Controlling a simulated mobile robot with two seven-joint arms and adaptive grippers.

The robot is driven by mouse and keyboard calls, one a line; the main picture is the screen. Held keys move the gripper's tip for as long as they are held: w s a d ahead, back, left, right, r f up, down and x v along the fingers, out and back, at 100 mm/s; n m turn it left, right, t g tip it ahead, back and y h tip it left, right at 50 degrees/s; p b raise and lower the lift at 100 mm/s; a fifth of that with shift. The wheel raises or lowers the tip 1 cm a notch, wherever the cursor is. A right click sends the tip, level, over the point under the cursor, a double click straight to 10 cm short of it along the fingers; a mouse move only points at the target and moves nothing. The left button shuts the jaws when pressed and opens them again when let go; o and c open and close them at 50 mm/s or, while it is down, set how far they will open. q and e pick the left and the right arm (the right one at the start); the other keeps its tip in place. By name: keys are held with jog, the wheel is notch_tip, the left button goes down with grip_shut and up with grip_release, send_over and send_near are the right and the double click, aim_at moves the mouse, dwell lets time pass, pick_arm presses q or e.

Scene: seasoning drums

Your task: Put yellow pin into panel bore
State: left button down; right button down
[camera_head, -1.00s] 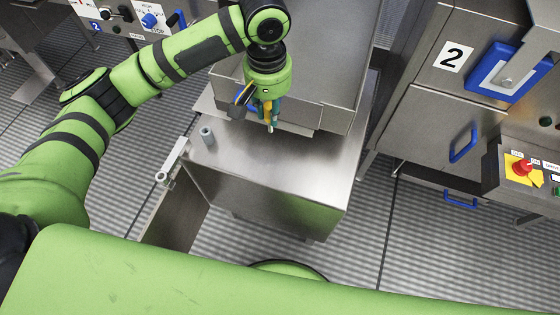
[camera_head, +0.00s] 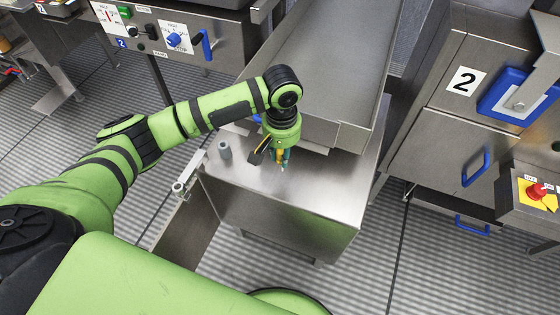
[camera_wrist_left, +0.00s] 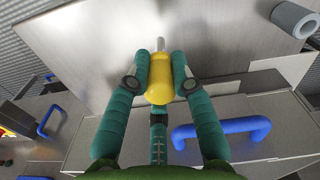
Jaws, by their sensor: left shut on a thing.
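My left gripper (camera_head: 282,165) is above the bare metal top of the box-shaped stand (camera_head: 305,178), in front of the chute. It is shut on the yellow pin (camera_head: 276,153). In the left wrist view the teal fingers grip the yellow pin (camera_wrist_left: 159,85) from both sides, and its metal tip points away from the palm toward the metal surface. I cannot tell whether the tip touches that surface. A short grey hollow cylinder (camera_head: 225,150) stands on the same top, left of the gripper and apart from it. I cannot make out the panel bore for certain. My right gripper is not in view.
A metal chute (camera_head: 325,75) rises behind the gripper. A blue handle (camera_wrist_left: 222,133) lies near the fingers in the wrist view. A control panel (camera_head: 165,38) is at the back left. A cabinet marked 2 (camera_head: 440,125) and a red stop button (camera_head: 537,190) are at the right.

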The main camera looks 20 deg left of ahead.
aim_at(280, 163)
pick_arm(q)
jog(key=shift+a+f, duration=0.2)
jog(key=shift+f, duration=1.95)
jog(key=shift+f, duration=0.1)
jog(key=c, duration=1.1)
grip_release()
